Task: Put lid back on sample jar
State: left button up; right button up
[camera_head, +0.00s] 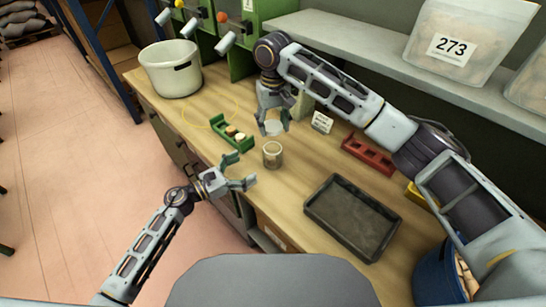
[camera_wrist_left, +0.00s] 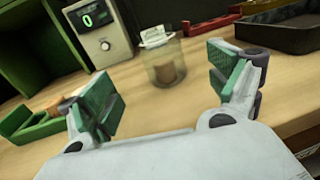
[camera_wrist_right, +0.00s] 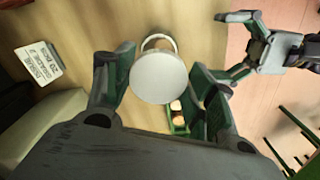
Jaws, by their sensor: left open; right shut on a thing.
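The sample jar (camera_head: 272,154) is a clear open-topped jar standing upright on the workbench, with something brown inside it (camera_wrist_left: 166,68). The round pale lid (camera_head: 273,129) is held between the fingers of my right gripper (camera_head: 272,119), just behind and above the jar in the head view. In the right wrist view the lid (camera_wrist_right: 158,78) hides part of the jar (camera_wrist_right: 158,44); the two look apart. My left gripper (camera_head: 241,170) is open and empty, to the left of the jar. In the left wrist view the jar shows beyond its open fingers.
A green rack (camera_head: 233,134) with corks stands left of the jar. A dark tray (camera_head: 350,218) and a red rack (camera_head: 368,155) are to the right. A small label card (camera_head: 322,122) and a grey device with a green display (camera_wrist_left: 100,35) stand behind. A white pot (camera_head: 171,69) is at the far left.

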aim_at(273, 152)
pick_arm(q)
jog(key=shift+w+d, duration=0.1)
jog(key=shift+x, duration=5.9)
jog(key=c, duration=1.5)
jog(key=shift+c, duration=0.2)
pick_arm(e)
jog(key=shift+f, duration=2.45)
jog(key=shift+f, duration=0.15)
jog(key=shift+f, duration=0.75)
jog(key=shift+f, duration=0.55)
